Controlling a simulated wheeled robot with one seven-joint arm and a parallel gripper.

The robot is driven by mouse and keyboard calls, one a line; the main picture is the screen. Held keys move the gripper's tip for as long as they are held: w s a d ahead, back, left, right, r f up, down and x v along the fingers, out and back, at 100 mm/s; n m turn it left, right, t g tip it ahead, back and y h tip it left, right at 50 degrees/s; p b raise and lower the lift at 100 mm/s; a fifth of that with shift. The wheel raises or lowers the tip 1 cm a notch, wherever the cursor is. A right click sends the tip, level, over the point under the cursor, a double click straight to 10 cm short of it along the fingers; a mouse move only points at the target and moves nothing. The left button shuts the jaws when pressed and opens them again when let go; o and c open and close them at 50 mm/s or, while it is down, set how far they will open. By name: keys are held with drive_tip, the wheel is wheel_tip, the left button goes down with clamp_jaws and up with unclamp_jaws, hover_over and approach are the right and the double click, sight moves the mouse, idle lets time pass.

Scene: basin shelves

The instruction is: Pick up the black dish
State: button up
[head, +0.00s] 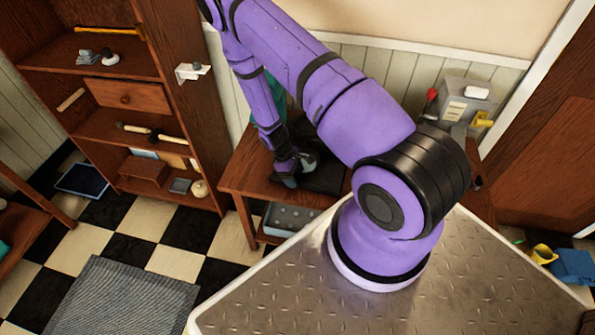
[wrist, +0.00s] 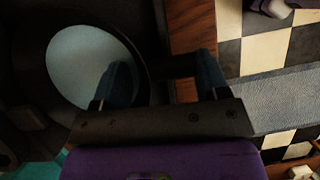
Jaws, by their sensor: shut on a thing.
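The black dish (wrist: 85,58) is in the left half of the wrist view, round, with a dark rim and a pale grey-blue inside. A dark stub at its right side lies between the fingers of my gripper (wrist: 165,80). My gripper is shut on this side of the dish, and one finger overlaps the pale inside. In the head view my gripper (head: 290,172) is low over the wooden table, and the dish (head: 308,158) shows small beside it, partly hidden by my arm. I cannot tell whether the dish touches the surface below.
The wooden table (head: 240,178) has a dark flat thing (head: 325,178) on it and a grey bin (head: 290,220) beneath. A grey box (head: 467,100) stands at the table's right. A shelf unit (head: 205,110) stands left. Checkered floor and a grey mat (head: 125,295) lie at the lower left.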

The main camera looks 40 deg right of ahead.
drive_tip(key=shift+w+r, duration=0.1)
drive_tip(key=shift+r, duration=0.05)
drive_tip(key=shift+r, duration=0.15)
drive_tip(key=shift+c, duration=1.2)
drive_tip(key=shift+w+a, duration=1.35)
drive_tip(key=shift+w, duration=1.25)
drive_tip(key=shift+w+a, duration=1.4)
drive_tip(key=shift+w, duration=1.25)
drive_tip(key=shift+w+a, duration=1.35)
drive_tip(key=shift+w, duration=1.25)
drive_tip(key=shift+c, duration=0.2)
